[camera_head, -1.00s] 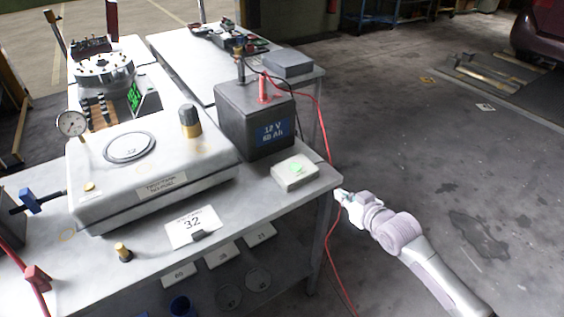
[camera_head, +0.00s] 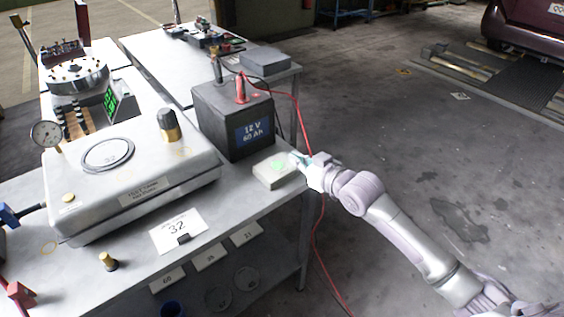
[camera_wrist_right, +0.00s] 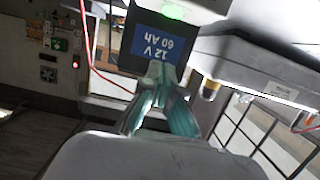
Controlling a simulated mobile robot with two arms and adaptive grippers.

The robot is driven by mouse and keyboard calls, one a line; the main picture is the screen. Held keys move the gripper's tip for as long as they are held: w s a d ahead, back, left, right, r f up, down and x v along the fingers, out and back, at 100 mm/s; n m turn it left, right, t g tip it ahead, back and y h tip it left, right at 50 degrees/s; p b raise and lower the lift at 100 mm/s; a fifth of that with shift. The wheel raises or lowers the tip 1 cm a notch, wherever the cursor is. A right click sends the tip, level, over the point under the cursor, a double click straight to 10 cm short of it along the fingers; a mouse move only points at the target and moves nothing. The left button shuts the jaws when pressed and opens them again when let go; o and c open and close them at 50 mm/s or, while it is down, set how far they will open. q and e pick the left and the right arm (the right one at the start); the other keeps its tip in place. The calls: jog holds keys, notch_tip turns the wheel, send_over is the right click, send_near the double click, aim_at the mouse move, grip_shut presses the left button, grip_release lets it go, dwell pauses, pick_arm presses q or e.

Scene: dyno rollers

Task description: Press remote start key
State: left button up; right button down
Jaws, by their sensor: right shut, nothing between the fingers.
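The remote start key appears to be the small pale box (camera_head: 270,180) with a green button (camera_head: 279,166) on top, at the right edge of the near table, in front of the battery. In the right wrist view its green button (camera_wrist_right: 173,11) glows at the top edge. My right gripper (camera_head: 294,158) is shut and empty, its fingertips close beside the box's right edge in the head view. In the wrist view the shut teal fingertips (camera_wrist_right: 161,68) point towards the battery label. I cannot tell whether they touch the box. My left gripper is not in view.
The dark 12 V battery (camera_head: 215,128) stands behind the box, with a red cable (camera_head: 306,140) hanging past the table's right edge near my right gripper. A grey metal tank (camera_head: 130,200) stands to the left.

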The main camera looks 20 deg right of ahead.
send_over(282, 170)
jog(key=shift+s+f+p, duration=0.15)
jog(key=shift+f+p, duration=0.15)
jog(key=shift+f, duration=0.3)
notch_tip(282, 170, down, 4)
jog(key=shift+r, duration=0.25)
jog(key=shift+f, duration=0.45)
